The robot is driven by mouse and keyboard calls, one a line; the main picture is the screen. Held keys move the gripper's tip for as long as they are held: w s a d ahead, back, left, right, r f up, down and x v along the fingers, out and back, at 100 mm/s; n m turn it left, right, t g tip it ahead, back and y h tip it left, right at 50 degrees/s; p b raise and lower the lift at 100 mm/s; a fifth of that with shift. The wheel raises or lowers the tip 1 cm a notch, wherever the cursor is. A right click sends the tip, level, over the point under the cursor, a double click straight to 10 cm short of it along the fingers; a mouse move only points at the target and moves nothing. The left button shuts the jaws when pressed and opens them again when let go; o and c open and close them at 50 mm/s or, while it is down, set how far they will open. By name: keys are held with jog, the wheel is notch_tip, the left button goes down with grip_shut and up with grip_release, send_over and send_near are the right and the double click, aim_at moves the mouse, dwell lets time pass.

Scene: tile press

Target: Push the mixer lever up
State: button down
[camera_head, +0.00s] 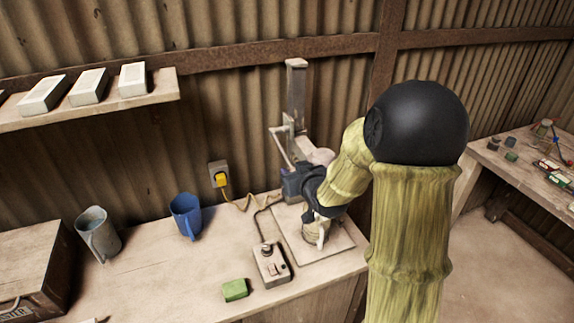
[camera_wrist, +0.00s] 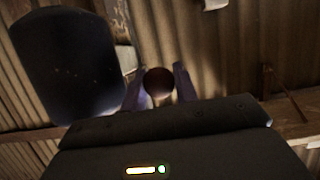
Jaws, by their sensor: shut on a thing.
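The mixer (camera_head: 296,100) stands against the back wall, with an upright column above a square base board (camera_head: 335,243). A thin pale bar shows on the left side of its column. My gripper (camera_wrist: 158,76) has its two fingers on either side of a round dark brown knob (camera_wrist: 158,83), which I take to be the end of the mixer lever. The fingers are shut on it. In the head view my arm and dark wrist cover the middle of the mixer, so the knob and fingertips cannot be made out there.
A control box (camera_head: 271,264) and a green block (camera_head: 235,289) lie on the workbench (camera_head: 150,285) left of the base board. A blue jug (camera_head: 186,215) and a grey jug (camera_head: 97,234) stand further left. A shelf (camera_head: 165,84) holds pale blocks above.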

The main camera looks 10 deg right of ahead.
aim_at(285, 154)
notch_tip(285, 154, up, 5)
jog(key=g+p, duration=0.2)
jog(key=p, duration=0.4)
jog(key=shift+r+g, duration=0.1)
jog(key=shift+g, duration=0.3)
jog(key=shift+w+r+g+h+p, duration=0.1)
jog(key=shift+r+g+h+p, duration=0.2)
jog(key=shift+r+p, duration=0.7)
jog(key=w+a+r+p, duration=0.1)
jog(key=w+r+p, duration=0.5)
jog(key=r, duration=0.3)
jog(key=shift+r+p, duration=0.25)
jog(key=shift+p, duration=0.15)
jog(key=shift+a, duration=0.1)
jog(key=c, duration=1.1)
grip_release()
jog(key=shift+w+f, duration=0.1)
jog(key=shift+w, duration=0.05)
